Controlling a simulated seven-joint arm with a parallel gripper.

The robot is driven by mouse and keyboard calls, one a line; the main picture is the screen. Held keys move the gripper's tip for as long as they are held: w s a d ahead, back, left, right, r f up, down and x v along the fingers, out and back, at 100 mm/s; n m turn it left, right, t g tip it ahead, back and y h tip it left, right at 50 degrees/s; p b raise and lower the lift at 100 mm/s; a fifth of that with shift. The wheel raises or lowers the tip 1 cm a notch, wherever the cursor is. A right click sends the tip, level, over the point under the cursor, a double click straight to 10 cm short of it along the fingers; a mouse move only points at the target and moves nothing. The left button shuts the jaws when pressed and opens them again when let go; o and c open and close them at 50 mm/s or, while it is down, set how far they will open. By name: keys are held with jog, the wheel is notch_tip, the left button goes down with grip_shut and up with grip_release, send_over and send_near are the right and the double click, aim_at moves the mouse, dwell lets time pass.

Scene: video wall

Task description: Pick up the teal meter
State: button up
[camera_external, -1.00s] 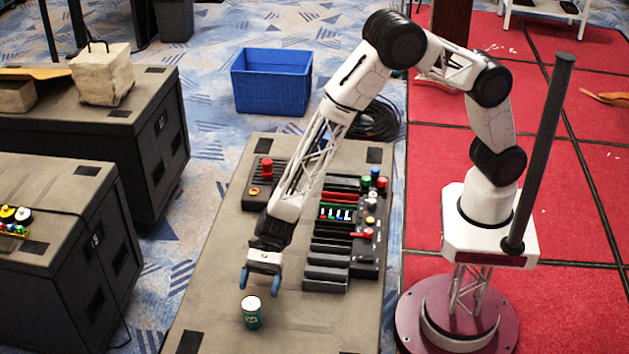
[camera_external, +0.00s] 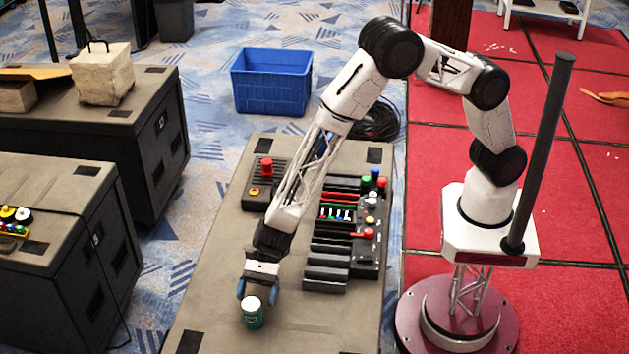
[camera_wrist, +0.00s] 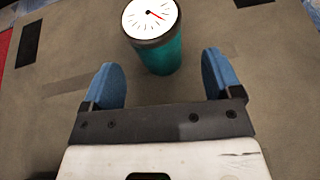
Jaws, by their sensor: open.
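The teal meter (camera_external: 252,315) is a small upright cylinder with a white top, standing on the near part of the grey case top. In the wrist view the meter (camera_wrist: 160,53) shows a white dial with a red needle and a teal body. My gripper (camera_external: 257,293) is just behind and above the meter in the outside view. In the wrist view its two blue fingers (camera_wrist: 160,82) are spread wide, with the meter ahead of them and roughly centred across the gap. The gripper is open and empty.
A black control panel (camera_external: 330,262) with coloured buttons and a box with a red knob (camera_external: 266,170) stand behind on the same case top (camera_external: 215,285). A blue crate (camera_external: 271,85) is on the floor beyond. The surface around the meter looks clear.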

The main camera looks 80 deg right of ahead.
aim_at(252, 312)
jog(key=shift+x, duration=2.6)
jog(key=shift+s, duration=0.1)
jog(key=shift+c, duration=0.3)
jog(key=c, duration=1)
jog(key=shift+c, duration=0.2)
jog(key=shift+r, duration=0.15)
